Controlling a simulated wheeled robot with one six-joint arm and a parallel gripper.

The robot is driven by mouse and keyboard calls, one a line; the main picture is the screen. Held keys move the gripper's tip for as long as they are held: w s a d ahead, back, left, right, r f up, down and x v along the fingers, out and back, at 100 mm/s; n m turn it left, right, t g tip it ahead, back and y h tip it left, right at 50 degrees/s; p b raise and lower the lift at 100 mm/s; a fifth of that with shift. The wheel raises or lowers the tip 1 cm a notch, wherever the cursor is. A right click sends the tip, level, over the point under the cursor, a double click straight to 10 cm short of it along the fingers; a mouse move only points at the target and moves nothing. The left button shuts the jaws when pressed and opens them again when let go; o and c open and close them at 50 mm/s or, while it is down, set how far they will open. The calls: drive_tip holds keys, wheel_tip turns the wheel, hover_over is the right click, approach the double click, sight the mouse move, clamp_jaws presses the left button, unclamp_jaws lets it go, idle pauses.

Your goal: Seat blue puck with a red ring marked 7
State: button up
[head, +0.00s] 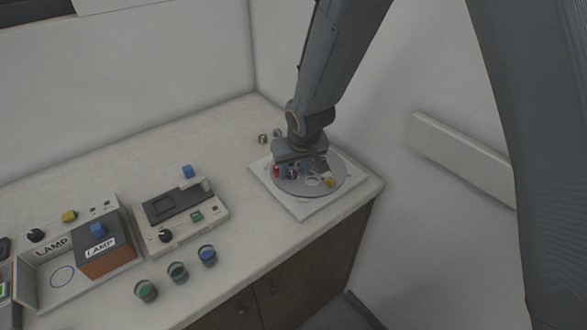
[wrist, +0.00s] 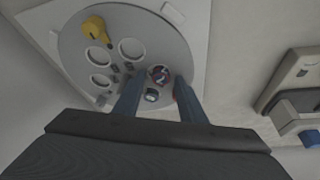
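A small round dark puck (wrist: 158,75) with a reddish rim and a pale mark shows in the wrist view, on a grey round plate with holes (wrist: 75,45). The mark is too small to read. My gripper (wrist: 159,84) has two blue fingers standing apart, one on each side of the puck, with a gap visible. In the head view my gripper (head: 297,168) is low over the grey plate (head: 335,183) and hides much of it. A red piece (head: 277,170) shows beside the fingers.
A yellow knob (wrist: 95,28) sits on the plate. Several coloured cups, one blue (head: 207,255), line the front. A wall is close on the right.

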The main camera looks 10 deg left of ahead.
drive_tip(key=shift+s+d+f, duration=0.15)
drive_tip(key=shift+f, duration=0.1)
drive_tip(key=b+v, duration=0.1)
drive_tip(key=v, duration=0.7)
drive_tip(key=shift+w+a+r, duration=0.2)
idle(0.4)
